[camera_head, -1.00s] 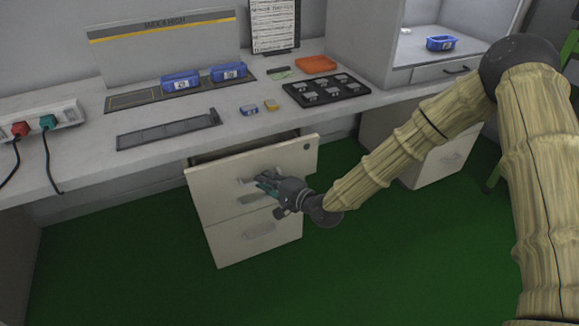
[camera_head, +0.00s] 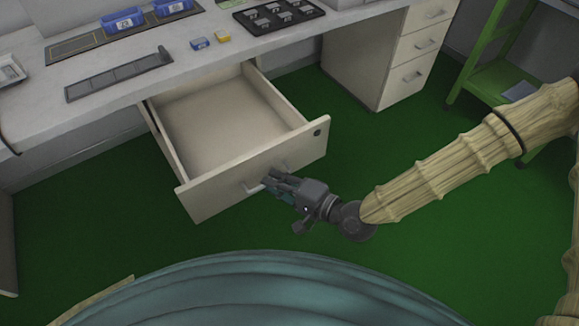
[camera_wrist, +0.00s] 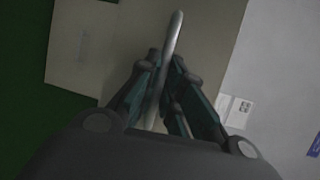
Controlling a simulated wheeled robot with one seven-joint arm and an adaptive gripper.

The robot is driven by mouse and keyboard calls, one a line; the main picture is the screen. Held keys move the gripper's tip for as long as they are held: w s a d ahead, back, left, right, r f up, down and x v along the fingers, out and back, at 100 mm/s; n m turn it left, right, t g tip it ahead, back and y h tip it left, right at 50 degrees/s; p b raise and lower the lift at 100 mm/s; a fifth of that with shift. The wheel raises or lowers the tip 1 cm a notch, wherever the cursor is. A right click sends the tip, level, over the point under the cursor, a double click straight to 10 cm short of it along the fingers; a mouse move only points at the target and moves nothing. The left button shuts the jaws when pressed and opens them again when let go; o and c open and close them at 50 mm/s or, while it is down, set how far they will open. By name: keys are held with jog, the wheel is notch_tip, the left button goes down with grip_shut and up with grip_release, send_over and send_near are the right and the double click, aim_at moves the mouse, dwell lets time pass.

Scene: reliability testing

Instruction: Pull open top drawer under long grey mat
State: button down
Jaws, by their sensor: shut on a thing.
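The top drawer (camera_head: 252,168) under the desk stands well pulled out, and its inside looks empty. Its front has a metal bar handle (camera_head: 254,188) and a round dark lock at the upper right. My gripper (camera_head: 268,181) is at the handle, in front of the drawer. In the wrist view my gripper's fingers (camera_wrist: 165,100) are closed around the handle (camera_wrist: 172,45). The long grey mat (camera_head: 118,73) lies on the desk top above and left of the drawer.
The desk (camera_head: 30,100) carries blue bins (camera_head: 122,21), a small blue box (camera_head: 200,43), a yellow box (camera_head: 222,37) and a black tray (camera_head: 279,15). Another drawer unit (camera_head: 385,60) and a green shelf (camera_head: 495,80) stand at the right. Green floor is free around the drawer.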

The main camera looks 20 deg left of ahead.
jog(key=shift+s+d+r, duration=0.1)
jog(key=shift+s+d, duration=0.15)
jog(key=shift+s, duration=0.55)
jog(key=c, duration=1.5)
grip_release()
jog(key=shift+c, duration=0.2)
jog(key=shift+w, duration=0.15)
jog(key=shift+d, duration=0.1)
jog(key=v, duration=1.2)
jog(key=shift+w, duration=0.1)
